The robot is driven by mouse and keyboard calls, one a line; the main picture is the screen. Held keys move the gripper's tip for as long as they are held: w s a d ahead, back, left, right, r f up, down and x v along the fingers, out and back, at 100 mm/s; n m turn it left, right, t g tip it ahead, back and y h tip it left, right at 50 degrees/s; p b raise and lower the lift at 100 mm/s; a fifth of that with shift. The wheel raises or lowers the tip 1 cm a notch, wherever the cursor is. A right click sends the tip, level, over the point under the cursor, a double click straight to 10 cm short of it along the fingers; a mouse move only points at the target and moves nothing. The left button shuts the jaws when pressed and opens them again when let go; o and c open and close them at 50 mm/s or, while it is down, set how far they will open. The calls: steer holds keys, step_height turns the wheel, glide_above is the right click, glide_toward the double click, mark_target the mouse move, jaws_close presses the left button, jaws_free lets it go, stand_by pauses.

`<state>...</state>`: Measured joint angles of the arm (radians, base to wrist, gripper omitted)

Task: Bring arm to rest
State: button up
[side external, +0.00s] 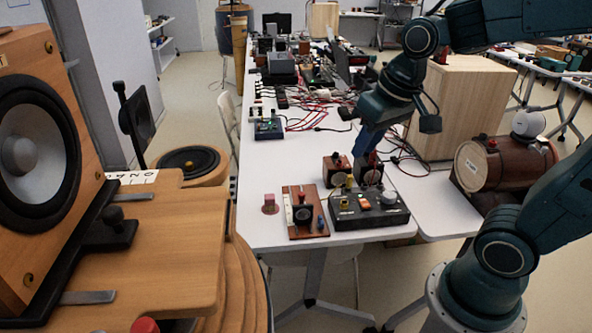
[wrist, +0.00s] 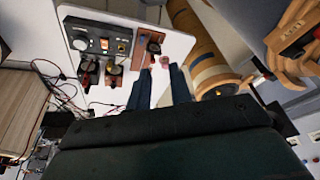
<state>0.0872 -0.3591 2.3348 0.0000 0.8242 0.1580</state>
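My arm reaches in from the upper right of the side view. My gripper (side external: 364,148) points down over the white table, near the small wooden terminal blocks. In the wrist view, my gripper (wrist: 161,76) has its two dark blue fingers apart, with nothing between them. Part of the fingers is hidden by the wrist body in the side view. A black control box (side external: 350,218) with a white knob and a wooden board (side external: 294,225) with a dark round part lie near the table's front end. The control box also shows in the wrist view (wrist: 85,45).
A large wooden speaker (side external: 75,110) stands on a wooden stand (side external: 170,240) at left. A wooden block (side external: 460,105) and a brown barrel (side external: 480,165) stand at right. Cables and instruments fill the table's back. A small pink piece (side external: 269,209) sits by the board.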

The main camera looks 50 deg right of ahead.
steer(key=s+a+r+n+t, duration=0.1)
steer(key=s+a+n, duration=0.1)
steer(key=s, duration=0.6)
steer(key=shift+s+a+r+n+t, duration=0.15)
steer(key=shift+s+r+n+t, duration=0.15)
steer(key=shift+n, duration=0.1)
stand_by(0.6)
